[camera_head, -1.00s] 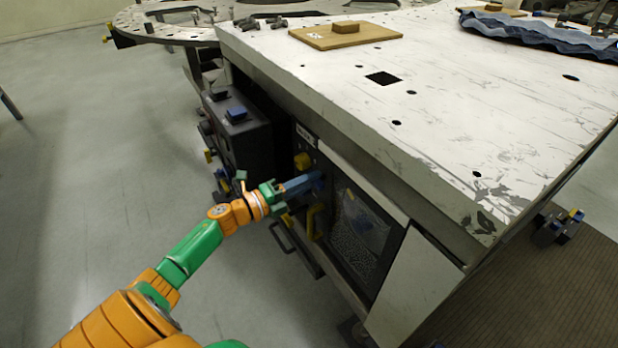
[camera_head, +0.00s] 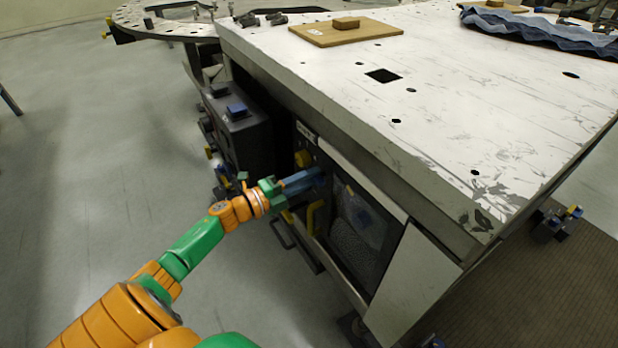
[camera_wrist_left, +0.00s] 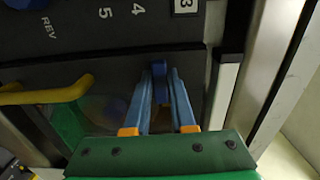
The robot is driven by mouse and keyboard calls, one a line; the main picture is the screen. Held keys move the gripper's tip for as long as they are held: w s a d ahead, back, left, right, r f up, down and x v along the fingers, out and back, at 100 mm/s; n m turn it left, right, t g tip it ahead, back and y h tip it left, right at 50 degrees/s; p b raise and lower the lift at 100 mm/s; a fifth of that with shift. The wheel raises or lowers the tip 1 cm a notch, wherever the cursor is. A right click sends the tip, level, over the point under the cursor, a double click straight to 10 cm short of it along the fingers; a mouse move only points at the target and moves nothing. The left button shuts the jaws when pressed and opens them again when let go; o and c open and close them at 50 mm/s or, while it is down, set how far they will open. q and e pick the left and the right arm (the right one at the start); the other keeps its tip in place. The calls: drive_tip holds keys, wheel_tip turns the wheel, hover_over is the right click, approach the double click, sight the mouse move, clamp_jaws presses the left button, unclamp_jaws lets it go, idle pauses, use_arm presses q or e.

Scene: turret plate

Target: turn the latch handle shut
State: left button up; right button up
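The latch handle, a small dark blue lever (camera_wrist_left: 159,69), shows in the left wrist view on the dark front panel of the machine, under the printed scale. My left gripper (camera_wrist_left: 161,76) has its two blue fingers on either side of it, with the tips close against it, and appears shut on it. The handle is hidden there by the fingers. My right gripper is in neither view.
A yellow pull handle (camera_head: 313,218) sits below the gripper, beside a dark window (camera_head: 362,230); it also shows in the left wrist view (camera_wrist_left: 45,95). A dark box (camera_head: 240,130) stands left of the panel. The table top (camera_head: 470,110) overhangs above. The floor at left is open.

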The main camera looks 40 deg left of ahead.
use_arm(q)
drive_tip(key=o, duration=0.4)
drive_tip(key=shift+s, duration=0.1)
drive_tip(key=v, duration=0.7)
